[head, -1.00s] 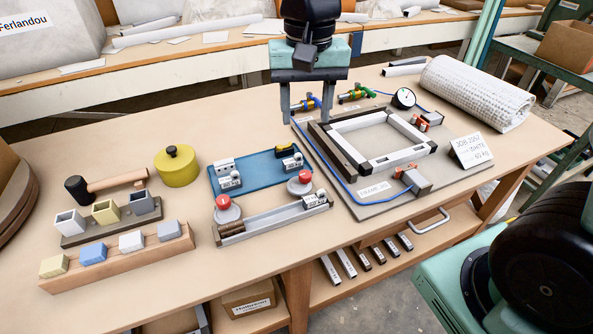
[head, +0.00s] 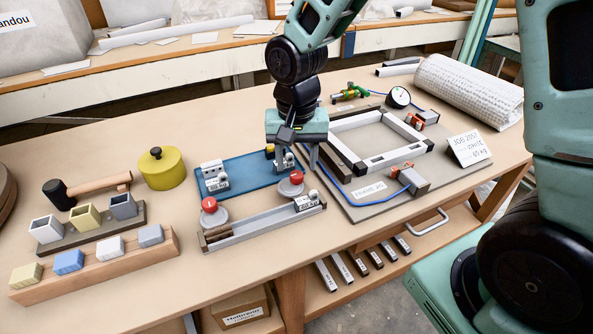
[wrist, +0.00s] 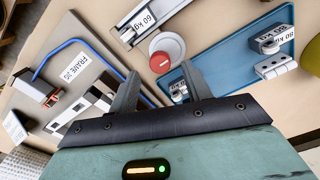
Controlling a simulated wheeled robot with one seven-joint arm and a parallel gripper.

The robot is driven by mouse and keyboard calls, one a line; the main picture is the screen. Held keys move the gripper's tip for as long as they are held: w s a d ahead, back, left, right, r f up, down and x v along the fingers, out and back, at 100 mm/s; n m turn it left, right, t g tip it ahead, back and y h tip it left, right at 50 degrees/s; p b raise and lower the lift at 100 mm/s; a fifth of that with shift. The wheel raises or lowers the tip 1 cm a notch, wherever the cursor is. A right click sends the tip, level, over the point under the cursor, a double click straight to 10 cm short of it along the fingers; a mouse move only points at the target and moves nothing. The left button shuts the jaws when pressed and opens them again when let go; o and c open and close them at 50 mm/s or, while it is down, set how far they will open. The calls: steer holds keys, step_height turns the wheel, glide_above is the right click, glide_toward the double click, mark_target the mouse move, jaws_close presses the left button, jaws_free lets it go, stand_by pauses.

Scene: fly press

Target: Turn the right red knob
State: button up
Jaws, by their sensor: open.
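The right red knob (head: 296,177) sits on a round pale grey base at the front right of the blue tray. It also shows in the wrist view (wrist: 159,62), in line with the gap between my fingertips. My gripper (head: 296,166) is open and empty, fingers pointing down around or just above this knob. I cannot tell whether the fingers touch it. The fingers also show in the wrist view (wrist: 160,72). The left red knob (head: 209,204) stands on a similar base to the left, clear of my gripper.
A blue tray (head: 245,169) with small labelled blocks lies behind the knobs. A metal rail (head: 262,227) with a labelled block (head: 307,202) lies in front. The frame fixture (head: 370,208) with a blue hose is close on the right. A yellow lidded pot (head: 161,170) stands left.

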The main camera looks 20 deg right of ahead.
mark_target(297, 174)
steer(key=shift+f, duration=1.55)
steer(key=c, duration=1)
